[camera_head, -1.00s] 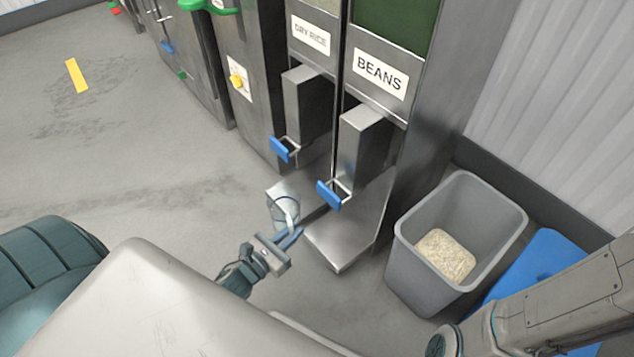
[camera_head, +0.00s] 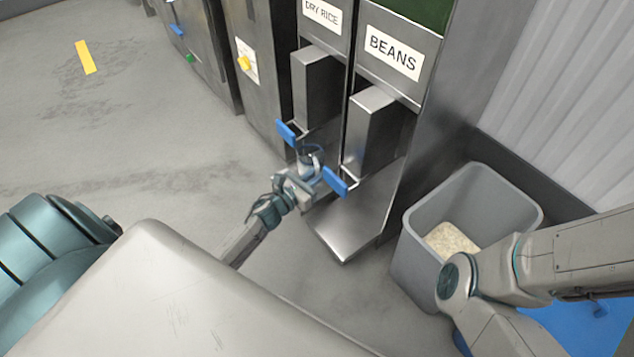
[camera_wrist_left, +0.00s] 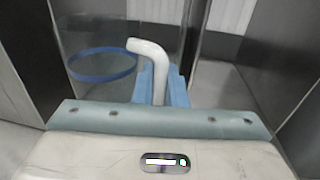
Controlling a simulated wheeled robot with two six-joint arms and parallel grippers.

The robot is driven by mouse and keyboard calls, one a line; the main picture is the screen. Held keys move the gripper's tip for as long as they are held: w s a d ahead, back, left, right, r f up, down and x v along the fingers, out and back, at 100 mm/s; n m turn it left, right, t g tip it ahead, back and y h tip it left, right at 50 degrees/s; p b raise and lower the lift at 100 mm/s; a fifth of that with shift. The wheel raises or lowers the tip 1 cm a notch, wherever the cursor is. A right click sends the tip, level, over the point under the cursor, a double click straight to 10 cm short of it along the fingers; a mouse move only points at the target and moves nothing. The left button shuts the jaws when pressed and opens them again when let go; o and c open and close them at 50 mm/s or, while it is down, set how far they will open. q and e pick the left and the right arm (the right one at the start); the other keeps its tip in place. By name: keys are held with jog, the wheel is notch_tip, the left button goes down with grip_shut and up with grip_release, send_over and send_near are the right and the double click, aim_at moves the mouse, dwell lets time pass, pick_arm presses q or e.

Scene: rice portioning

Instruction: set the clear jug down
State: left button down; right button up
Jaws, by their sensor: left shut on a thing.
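The clear jug (camera_head: 311,158) is in the head view, in front of the dry rice dispenser (camera_head: 316,85) and partly hidden by my left gripper (camera_head: 303,178). My left gripper is shut on the jug's handle. In the left wrist view, the jug's blue rim (camera_wrist_left: 75,73) is to the left and its pale handle (camera_wrist_left: 150,48) stands between the blue fingertips (camera_wrist_left: 160,85). I cannot tell whether the jug touches the tray below it. My right gripper is out of view.
Blue levers (camera_head: 286,133) and (camera_head: 335,181) stick out close to the jug. The bare steel tray (camera_head: 345,228) under the beans dispenser (camera_head: 375,130) is to the right. A grey bin (camera_head: 410,235) with pale grains stands further right, partly behind my right arm. Floor at left is clear.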

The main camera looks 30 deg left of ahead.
pick_arm(q)
notch_tip(320, 180, down, 3)
jog(key=shift+r+b, duration=0.1)
jog(key=shift+b, duration=0.75)
jog(key=shift+f, duration=0.35)
jog(key=shift+r, duration=0.1)
jog(key=c, duration=1.5)
grip_release()
jog(key=shift+o, duration=0.2)
